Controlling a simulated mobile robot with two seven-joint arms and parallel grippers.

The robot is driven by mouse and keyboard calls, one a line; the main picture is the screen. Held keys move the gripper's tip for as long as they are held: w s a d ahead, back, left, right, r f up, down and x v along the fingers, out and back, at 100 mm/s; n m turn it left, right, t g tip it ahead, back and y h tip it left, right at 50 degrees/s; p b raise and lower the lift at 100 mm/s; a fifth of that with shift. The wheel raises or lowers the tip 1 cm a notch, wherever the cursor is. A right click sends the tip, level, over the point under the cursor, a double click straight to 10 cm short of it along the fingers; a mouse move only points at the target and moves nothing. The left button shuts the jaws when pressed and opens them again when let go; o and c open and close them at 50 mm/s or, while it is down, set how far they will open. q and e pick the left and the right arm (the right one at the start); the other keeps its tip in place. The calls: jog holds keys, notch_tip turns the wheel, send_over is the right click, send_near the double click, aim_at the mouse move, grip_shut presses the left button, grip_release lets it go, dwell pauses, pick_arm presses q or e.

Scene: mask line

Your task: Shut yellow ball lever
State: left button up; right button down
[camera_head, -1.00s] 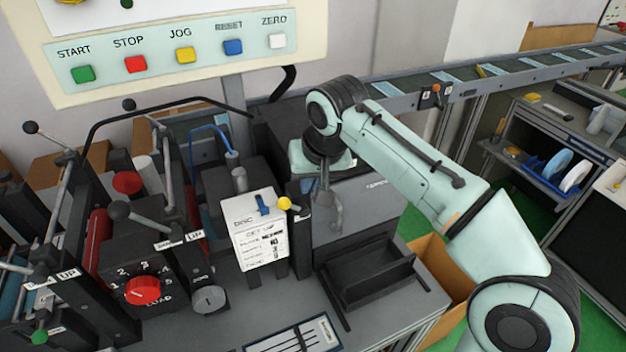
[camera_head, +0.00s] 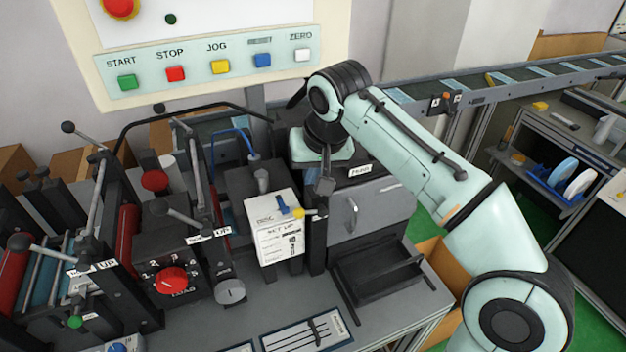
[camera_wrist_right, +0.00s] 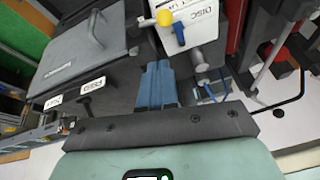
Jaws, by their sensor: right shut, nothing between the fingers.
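The yellow ball (camera_head: 298,213) is on the end of a short lever on the right side of the white DISC / SET UP box (camera_head: 276,245). It shows near the top of the right wrist view (camera_wrist_right: 164,18), with a short bar running left from it. My right gripper (camera_head: 326,187) is just above and right of the ball, pointing down, apart from it as far as I can tell. In the wrist view its fingers (camera_wrist_right: 157,70) are together and empty. My left gripper is not in view.
A blue lever (camera_head: 283,205) sits close left of the ball. A grey cabinet door with a curved handle (camera_head: 352,215) is right of it. A red dial (camera_head: 171,280) faces front. A button panel (camera_head: 215,68) hangs above.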

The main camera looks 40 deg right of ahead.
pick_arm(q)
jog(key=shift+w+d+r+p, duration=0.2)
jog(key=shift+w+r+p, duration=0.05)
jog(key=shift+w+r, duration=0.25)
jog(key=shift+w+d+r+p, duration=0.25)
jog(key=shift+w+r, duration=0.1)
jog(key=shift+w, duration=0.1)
pick_arm(e)
notch_tip(320, 180, up, 6)
jog(key=s+d, duration=0.1)
jog(key=s, duration=0.1)
jog(key=shift+s+d+r, duration=0.2)
jog(key=shift+s+d, duration=0.05)
jog(key=shift+s, duration=0.15)
